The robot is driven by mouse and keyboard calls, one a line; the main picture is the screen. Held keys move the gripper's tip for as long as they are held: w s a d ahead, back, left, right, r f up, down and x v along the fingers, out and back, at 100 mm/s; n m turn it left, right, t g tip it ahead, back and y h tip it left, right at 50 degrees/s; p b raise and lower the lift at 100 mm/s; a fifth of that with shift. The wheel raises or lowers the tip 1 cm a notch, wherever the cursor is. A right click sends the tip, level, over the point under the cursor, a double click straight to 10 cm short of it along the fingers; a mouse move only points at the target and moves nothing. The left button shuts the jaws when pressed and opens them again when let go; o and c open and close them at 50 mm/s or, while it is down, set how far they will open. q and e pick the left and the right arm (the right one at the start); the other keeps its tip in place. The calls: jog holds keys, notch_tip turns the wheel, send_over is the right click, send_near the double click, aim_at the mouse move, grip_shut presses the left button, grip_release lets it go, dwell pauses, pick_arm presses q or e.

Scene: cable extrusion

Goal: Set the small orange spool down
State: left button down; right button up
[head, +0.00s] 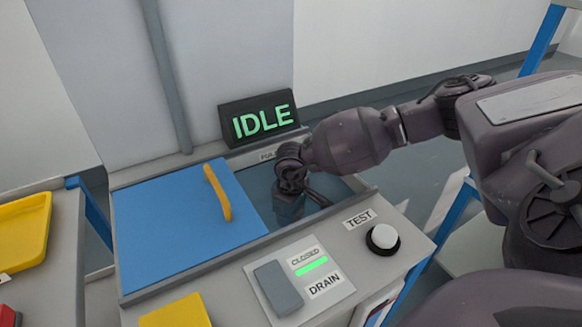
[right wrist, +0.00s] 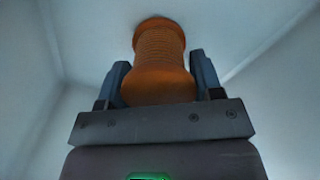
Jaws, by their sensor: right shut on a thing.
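The small orange spool (right wrist: 160,60) is between the two fingers of my right gripper (right wrist: 160,82) in the right wrist view. The fingers are shut on it, one at each side, and its flanged far end sticks out beyond them. In the head view my right gripper (head: 292,195) reaches down into the open part of the tank (head: 258,185), right of the blue lid. The spool is hidden there by the gripper and arm. I cannot tell whether the spool touches the tank floor. My left gripper is not in view.
The blue lid (head: 180,225) with a yellow handle (head: 218,192) covers the tank's left part. A display (head: 259,117) reads IDLE behind it. In front are the grey DRAIN switch (head: 278,288), marked CLOSED, and a white TEST button (head: 383,237). A yellow tray (head: 22,232) lies far left.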

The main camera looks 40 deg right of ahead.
jog(key=o, duration=1)
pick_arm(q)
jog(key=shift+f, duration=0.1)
pick_arm(e)
jog(key=shift+o, duration=0.2)
jog(key=shift+r, duration=0.35)
notch_tip(320, 180, up, 11)
jog(key=p, duration=0.2)
jog(key=shift+f+p, duration=0.1)
jog(key=shift+p, duration=0.3)
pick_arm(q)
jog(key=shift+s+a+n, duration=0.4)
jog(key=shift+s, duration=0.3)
pick_arm(e)
jog(key=shift+r, duration=0.35)
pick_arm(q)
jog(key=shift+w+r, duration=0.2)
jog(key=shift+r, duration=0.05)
